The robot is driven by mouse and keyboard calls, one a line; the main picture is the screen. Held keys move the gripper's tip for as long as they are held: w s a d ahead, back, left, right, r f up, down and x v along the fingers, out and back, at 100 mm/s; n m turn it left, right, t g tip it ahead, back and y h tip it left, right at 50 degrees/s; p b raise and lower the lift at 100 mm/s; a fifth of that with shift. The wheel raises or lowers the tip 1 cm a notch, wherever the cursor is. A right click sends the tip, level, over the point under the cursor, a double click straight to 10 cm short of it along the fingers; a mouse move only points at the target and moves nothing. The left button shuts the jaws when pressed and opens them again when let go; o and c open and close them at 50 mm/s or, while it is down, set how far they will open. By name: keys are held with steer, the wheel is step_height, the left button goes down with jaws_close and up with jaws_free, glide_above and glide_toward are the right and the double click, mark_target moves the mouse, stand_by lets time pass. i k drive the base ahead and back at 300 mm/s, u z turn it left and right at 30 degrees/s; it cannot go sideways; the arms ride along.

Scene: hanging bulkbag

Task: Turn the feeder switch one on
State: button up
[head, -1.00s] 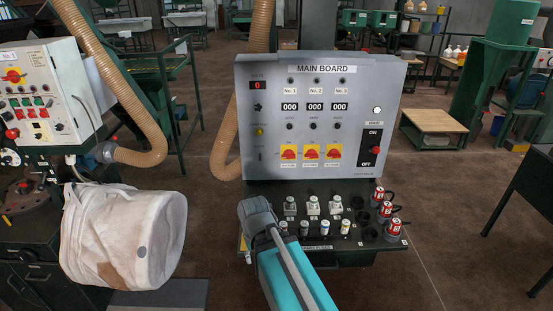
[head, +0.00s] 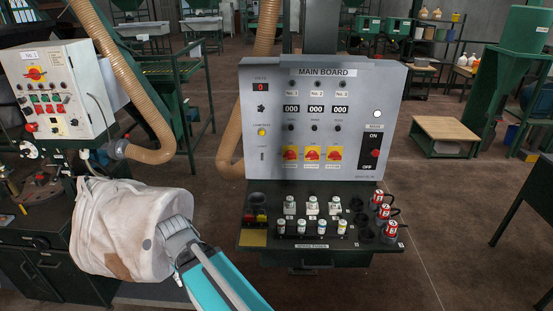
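The grey main board (head: 310,120) stands at centre with three red knobs on yellow plates in a row. They are the left switch (head: 290,153), the middle switch (head: 312,153) and the right switch (head: 335,153), below columns No. 1 to No. 3. A white control box (head: 60,95) at left also has a red-on-yellow rotary switch (head: 35,73). The fine print is too small to read. My gripper (head: 177,233) is at lower left, in front of or against the white bag (head: 115,235), well away from the board's switches. Whether its fingers are open is unclear.
Below the board is a dark shelf (head: 310,243) with sockets and several red plugs at its right. A tan hose (head: 130,85) runs down at left. A wooden low table (head: 450,135) stands at right. The floor right of the board is open.

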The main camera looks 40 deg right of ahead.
mark_target(289, 154)
steer(key=u, duration=0.25)
steer(key=k, duration=1.4)
steer(key=z, duration=1.1)
steer(key=i, duration=0.8)
steer(key=z, duration=0.05)
